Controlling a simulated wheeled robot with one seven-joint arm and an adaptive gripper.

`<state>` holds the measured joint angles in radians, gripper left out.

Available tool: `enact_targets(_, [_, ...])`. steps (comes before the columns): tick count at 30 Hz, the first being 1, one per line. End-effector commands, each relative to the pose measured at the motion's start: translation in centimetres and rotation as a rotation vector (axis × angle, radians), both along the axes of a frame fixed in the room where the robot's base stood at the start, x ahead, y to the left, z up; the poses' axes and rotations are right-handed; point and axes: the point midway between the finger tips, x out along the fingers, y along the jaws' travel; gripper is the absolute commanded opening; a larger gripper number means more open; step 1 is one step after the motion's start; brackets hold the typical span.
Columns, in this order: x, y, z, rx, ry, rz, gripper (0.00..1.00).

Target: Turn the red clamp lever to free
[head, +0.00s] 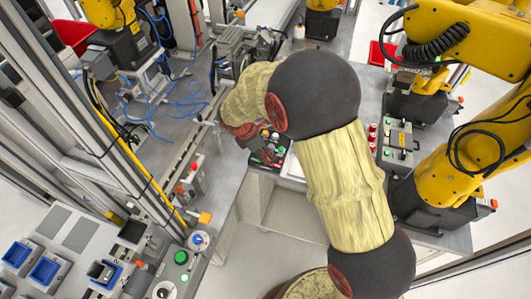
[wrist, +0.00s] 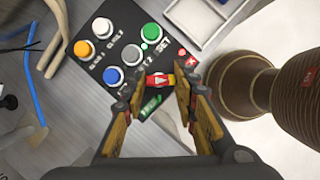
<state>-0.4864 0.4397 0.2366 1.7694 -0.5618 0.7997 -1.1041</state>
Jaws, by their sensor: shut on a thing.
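My gripper is shut on the lever. A red label with a cross (wrist: 192,62) lies to the right of the lever, and a green label (wrist: 150,104) lies below it, between the fingers.
The panel carries orange (wrist: 83,49), white (wrist: 102,27), green (wrist: 151,33), blue (wrist: 113,75) and grey (wrist: 131,54) buttons near my fingers. A white tray (wrist: 196,36) stands beyond it. Yellow robot arms (head: 440,165) stand on the right in the head view. Blue cables (head: 185,105) lie on the table.

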Motion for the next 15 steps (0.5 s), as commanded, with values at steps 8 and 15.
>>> enact_targets(8, [0.02, 0.02, 0.04, 0.0, 0.0, -0.009, 0.03])
enact_targets(15, [0.09, 0.06, 0.2, 0.0, 0.0, -0.089, 0.03])
